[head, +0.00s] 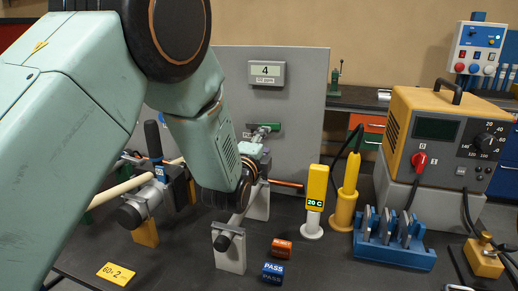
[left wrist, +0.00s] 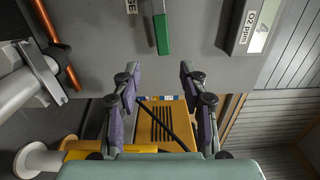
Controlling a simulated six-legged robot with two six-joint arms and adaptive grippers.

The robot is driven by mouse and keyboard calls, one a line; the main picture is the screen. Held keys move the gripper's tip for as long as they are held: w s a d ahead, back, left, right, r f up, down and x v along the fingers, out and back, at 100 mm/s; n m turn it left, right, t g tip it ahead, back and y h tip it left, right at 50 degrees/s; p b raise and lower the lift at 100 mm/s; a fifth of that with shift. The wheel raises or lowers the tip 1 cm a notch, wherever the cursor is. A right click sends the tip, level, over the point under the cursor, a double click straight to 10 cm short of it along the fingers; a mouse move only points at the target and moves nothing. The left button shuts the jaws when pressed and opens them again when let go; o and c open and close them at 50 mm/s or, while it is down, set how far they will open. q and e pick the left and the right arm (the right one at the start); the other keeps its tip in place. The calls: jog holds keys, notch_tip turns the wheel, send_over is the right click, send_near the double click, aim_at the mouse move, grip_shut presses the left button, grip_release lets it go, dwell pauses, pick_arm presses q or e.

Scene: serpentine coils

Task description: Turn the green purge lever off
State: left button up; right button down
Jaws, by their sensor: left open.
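The green purge lever (head: 274,127) is on the grey upright panel, below the display box, partly hidden by my left gripper (head: 261,137) in the head view. In the left wrist view the green lever (left wrist: 161,33) lies lengthwise near the top, beside a thin metal part. My left gripper (left wrist: 157,78) is open, its two purple-grey fingers spread apart with nothing between them. The lever is beyond the fingertips in that view; I see no contact. My right gripper is not in view.
A display box (head: 267,73) reading 4 is on the panel (head: 310,110). A copper rod and pipe fitting stand below. To the right are a yellow 20 C meter (head: 316,187), a yellow soldering iron holder (head: 346,195), a blue rack (head: 395,250) and an orange power unit (head: 437,135).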

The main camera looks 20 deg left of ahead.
pick_arm(q)
jog(key=s, duration=0.3)
jog(key=shift+s, duration=0.25)
